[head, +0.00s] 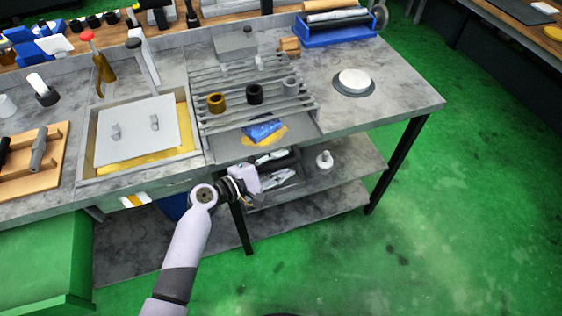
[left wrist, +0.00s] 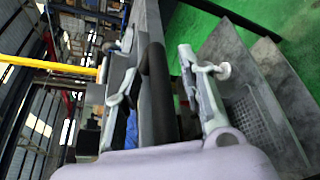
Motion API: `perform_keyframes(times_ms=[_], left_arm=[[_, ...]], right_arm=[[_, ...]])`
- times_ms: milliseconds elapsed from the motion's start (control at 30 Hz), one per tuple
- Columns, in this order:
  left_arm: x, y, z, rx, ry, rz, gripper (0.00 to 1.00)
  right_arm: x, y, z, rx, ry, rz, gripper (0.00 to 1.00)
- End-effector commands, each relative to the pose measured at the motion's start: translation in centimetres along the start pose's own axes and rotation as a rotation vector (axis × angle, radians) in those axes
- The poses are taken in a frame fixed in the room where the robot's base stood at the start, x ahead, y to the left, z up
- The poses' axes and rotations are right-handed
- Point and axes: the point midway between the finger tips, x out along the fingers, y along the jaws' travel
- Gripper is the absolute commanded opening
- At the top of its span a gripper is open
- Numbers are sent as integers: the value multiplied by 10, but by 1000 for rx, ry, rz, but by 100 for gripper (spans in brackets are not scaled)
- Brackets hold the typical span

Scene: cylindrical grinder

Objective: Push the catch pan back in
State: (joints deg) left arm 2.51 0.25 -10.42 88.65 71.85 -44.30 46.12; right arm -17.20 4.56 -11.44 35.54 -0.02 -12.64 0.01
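The catch pan (head: 224,152) is a shallow grey tray that juts out at the front of the bench, below a slatted rack. Yellow liquid and a blue cloth (head: 262,131) lie in it. My left gripper (head: 247,180) is just below and in front of the pan's front edge. In the left wrist view its two fingers (left wrist: 157,65) are spread, with a dark rounded bar (left wrist: 156,80) and a grey edge between them. I cannot tell whether the fingers touch the bar. My right gripper is in neither view.
The slatted rack (head: 225,118) carries several small cylinders above the pan. A basin with a grey lid (head: 138,133) is to the left. A lower shelf (head: 335,180) holds a dark crate and a white object. Green floor lies open at right.

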Motion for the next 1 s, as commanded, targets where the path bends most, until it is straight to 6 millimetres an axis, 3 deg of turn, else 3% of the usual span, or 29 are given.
perform_keyframes(times_ms=[333, 867, 1000], left_arm=[[4, 0, 0, 0, 0, -1, 36], [4, 0, 0, 0, 0, -1, 1], [4, -1, 0, 0, 0, -1, 0]], right_arm=[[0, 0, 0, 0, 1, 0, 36], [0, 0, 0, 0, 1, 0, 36], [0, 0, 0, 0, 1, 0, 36]])
